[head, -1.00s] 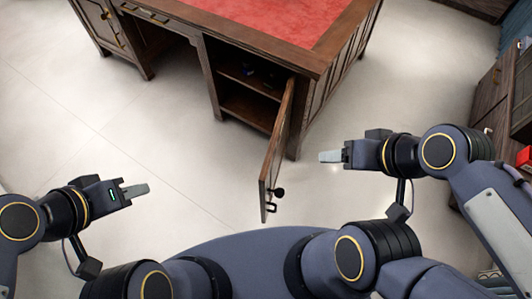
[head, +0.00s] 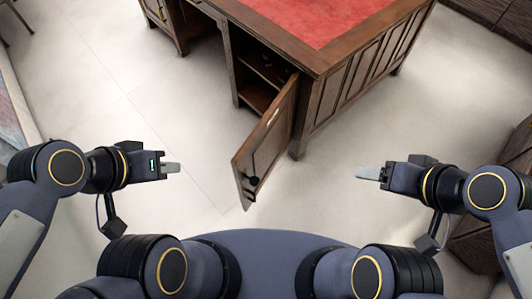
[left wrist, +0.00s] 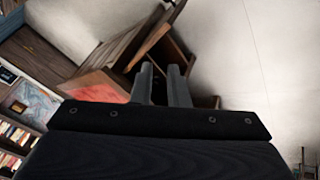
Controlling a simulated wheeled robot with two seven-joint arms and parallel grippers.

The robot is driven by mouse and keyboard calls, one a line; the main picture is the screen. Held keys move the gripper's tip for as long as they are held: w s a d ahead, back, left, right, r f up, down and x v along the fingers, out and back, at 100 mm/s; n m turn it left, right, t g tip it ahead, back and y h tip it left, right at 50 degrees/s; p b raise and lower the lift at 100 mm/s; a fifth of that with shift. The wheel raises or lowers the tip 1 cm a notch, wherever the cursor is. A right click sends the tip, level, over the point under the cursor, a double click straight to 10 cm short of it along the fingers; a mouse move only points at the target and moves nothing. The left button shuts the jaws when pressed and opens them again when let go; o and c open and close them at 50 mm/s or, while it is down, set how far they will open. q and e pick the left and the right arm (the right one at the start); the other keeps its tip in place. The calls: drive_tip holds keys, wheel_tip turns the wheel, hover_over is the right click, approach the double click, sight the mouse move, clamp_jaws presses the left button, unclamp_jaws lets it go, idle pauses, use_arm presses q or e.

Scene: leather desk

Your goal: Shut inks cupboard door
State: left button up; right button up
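The inks cupboard door (head: 266,142) is a brown wooden panel. It hangs wide open from the desk's front right corner, with a dark knob (head: 253,181) near its free lower end. The cupboard opening (head: 258,82) shows a shelf with small dark items, partly hidden by the door. My left gripper (head: 172,168) is left of the door, well apart from it. The left wrist view shows its two fingers (left wrist: 163,84) parted with nothing between them. My right gripper (head: 370,173) is right of the door, touching nothing; its fingers overlap side-on.
The wooden desk (head: 372,62) with a red leather top (head: 310,15) stands ahead. Pale floor (head: 130,100) is clear around the door and between my arms. Dark wooden furniture (head: 468,235) stands at the right edge.

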use_arm(q)
drive_tip(key=w+f+m+g+b, duration=0.1)
drive_tip(key=m, duration=0.1)
drive_tip(key=w+d+f+m+g+y+b, duration=0.1)
drive_tip(key=f+m, duration=0.1)
drive_tip(key=w+f+m+g+b, duration=0.1)
drive_tip(key=f+m+b, duration=0.1)
drive_tip(key=shift+w+d+f+g, duration=0.15)
drive_tip(key=shift+d+f+g, duration=0.05)
drive_tip(key=shift+d+g, duration=0.15)
clamp_jaws()
drive_tip(key=w+d+f+m+t+y+b, duration=0.1)
drive_tip(key=w+d+f+m+y+b, duration=0.4)
drive_tip(key=d+f+m, duration=0.5)
drive_tip(key=w+d+f+m+t+y+b, duration=0.1)
drive_tip(key=w+d+f+m+y+b, duration=0.4)
drive_tip(key=d+f+m, duration=0.5)
drive_tip(key=n+b, duration=0.1)
drive_tip(key=b, duration=0.1)
approach(242, 165)
drive_tip(key=shift+y, duration=0.4)
drive_tip(key=f, duration=0.1)
drive_tip(key=a+f, duration=0.1)
drive_tip(key=f, duration=0.1)
drive_tip(key=w+a+f, duration=0.1)
drive_tip(key=shift+f, duration=0.2)
drive_tip(key=shift+w+a, duration=0.3)
drive_tip(key=shift+a, duration=0.25)
drive_tip(key=shift+a, duration=0.1)
